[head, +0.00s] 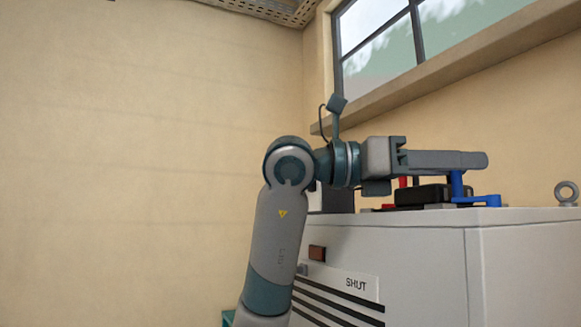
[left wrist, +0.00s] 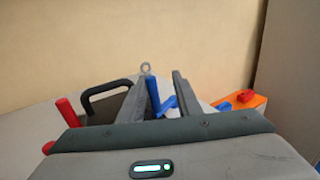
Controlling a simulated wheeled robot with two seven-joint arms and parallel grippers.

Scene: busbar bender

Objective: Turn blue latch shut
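The blue latch (head: 458,186) sits on top of the grey cabinet, with an upright blue post and a low flat blue part beside it. My left gripper (head: 480,160) reaches in level from the left over the cabinet top, its fingers at the top of the post. In the left wrist view, the fingers of this gripper (left wrist: 162,78) are apart. The blue latch (left wrist: 154,97) shows between them, its post close beside the left finger; I cannot tell whether they touch. The fingers partly hide the latch. My right gripper is in neither view.
The cabinet (head: 400,250) has a SHUT label (head: 356,284) on its front. A black handle (left wrist: 105,88) and a red post (left wrist: 67,112) stand left of the fingers. An orange block (left wrist: 245,104) with red parts lies right. A metal ring (head: 566,193) stands at the far right.

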